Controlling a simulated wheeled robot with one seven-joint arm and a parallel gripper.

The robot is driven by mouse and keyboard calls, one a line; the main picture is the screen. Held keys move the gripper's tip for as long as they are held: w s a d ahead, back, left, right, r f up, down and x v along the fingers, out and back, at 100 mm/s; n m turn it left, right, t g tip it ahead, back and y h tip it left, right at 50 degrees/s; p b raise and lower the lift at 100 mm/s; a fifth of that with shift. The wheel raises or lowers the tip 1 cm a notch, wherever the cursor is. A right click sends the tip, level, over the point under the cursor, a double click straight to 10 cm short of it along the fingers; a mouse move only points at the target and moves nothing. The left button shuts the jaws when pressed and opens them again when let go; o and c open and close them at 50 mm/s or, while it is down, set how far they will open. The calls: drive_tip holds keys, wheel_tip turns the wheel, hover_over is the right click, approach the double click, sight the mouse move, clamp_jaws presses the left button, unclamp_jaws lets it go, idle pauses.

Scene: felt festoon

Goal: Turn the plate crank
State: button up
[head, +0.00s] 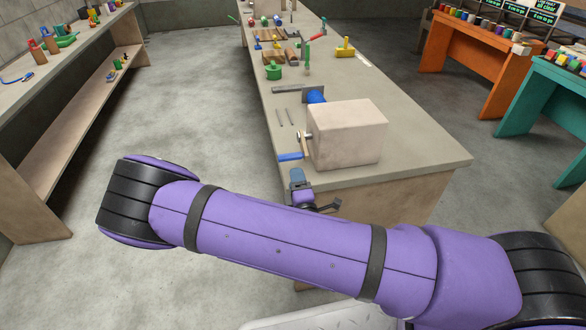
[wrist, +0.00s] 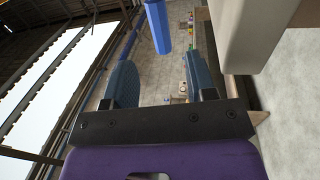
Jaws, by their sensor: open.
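The plate crank is on the left face of a pale box (head: 346,134) near the front end of the long bench. It has a flat light arm (head: 305,144) on a metal hub and a blue handle (head: 291,157) sticking out to the left. My gripper (head: 297,178) is just in front of the handle, partly hidden by my purple arm. In the wrist view my gripper (wrist: 158,62) is open and empty, its two dark fingers apart. The blue handle (wrist: 158,26) shows beyond the fingertips, between them in the picture and apparently not touched. The box (wrist: 245,35) is to the right.
The bench (head: 420,152) carries a blue cylinder (head: 316,96) behind the box, a grey bar (head: 290,89) and a green tool (head: 273,71). A shelf bench (head: 60,95) stands left, orange (head: 462,50) and teal (head: 550,95) tables right. The floor between is clear.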

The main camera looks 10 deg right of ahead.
drive_tip(key=shift+s+f, duration=0.2)
drive_tip(key=shift+s, duration=1.3)
drive_tip(key=shift+c, duration=0.4)
